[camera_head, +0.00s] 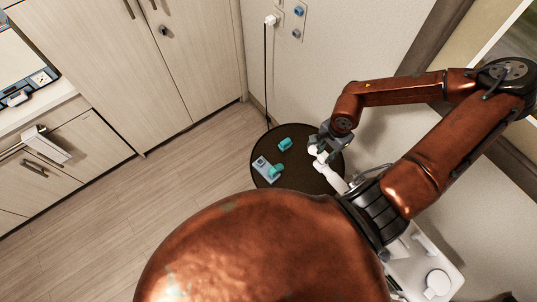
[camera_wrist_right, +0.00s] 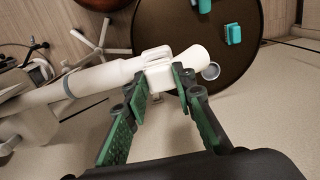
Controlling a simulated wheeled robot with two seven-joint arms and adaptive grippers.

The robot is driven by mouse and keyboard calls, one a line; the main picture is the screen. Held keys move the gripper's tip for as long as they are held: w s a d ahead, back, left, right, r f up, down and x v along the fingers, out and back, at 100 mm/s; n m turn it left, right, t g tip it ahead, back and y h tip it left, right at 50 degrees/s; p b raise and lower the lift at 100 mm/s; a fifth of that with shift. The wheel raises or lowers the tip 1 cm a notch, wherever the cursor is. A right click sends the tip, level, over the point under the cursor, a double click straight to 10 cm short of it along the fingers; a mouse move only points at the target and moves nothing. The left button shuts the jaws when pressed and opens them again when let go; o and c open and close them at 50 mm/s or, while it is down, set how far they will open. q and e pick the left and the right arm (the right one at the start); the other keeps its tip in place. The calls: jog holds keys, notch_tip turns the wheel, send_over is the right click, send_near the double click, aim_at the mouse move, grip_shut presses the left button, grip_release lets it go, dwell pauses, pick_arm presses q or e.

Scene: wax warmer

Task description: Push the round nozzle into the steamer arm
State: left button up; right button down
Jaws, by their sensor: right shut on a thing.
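The steamer arm (camera_wrist_right: 100,80) is a long white tube with a grey ring; in the head view it (camera_head: 336,181) reaches over the dark table. At its end, in line with it, is a white cylindrical piece (camera_wrist_right: 186,62) with a blocky collar, which looks like the round nozzle. My right gripper (camera_wrist_right: 158,84), also in the head view (camera_head: 320,147), has its green-padded fingers shut on the collar. The seam between piece and arm shows poorly, so I cannot tell how deep it sits. My left gripper is not in view.
The round dark table (camera_head: 298,178) carries a teal block (camera_head: 285,144) and a pale blue tray (camera_head: 262,166) with a teal piece (camera_head: 276,171). A black cord hangs from a wall plug (camera_head: 271,19). Pale cabinets stand at left; the floor before them is clear.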

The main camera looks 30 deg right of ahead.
jog(key=shift+f+b, duration=0.45)
jog(key=shift+f, duration=0.15)
jog(key=c, duration=1.5)
grip_release()
jog(key=shift+c, duration=0.2)
jog(key=shift+r, duration=0.1)
jog(key=shift+s+r+p, duration=0.15)
jog(key=shift+r+p, duration=3.4)
jog(key=shift+r, duration=0.4)
jog(key=shift+d, duration=0.1)
notch_tip(320, 180, up, 12)
jog(key=shift+s, duration=0.15)
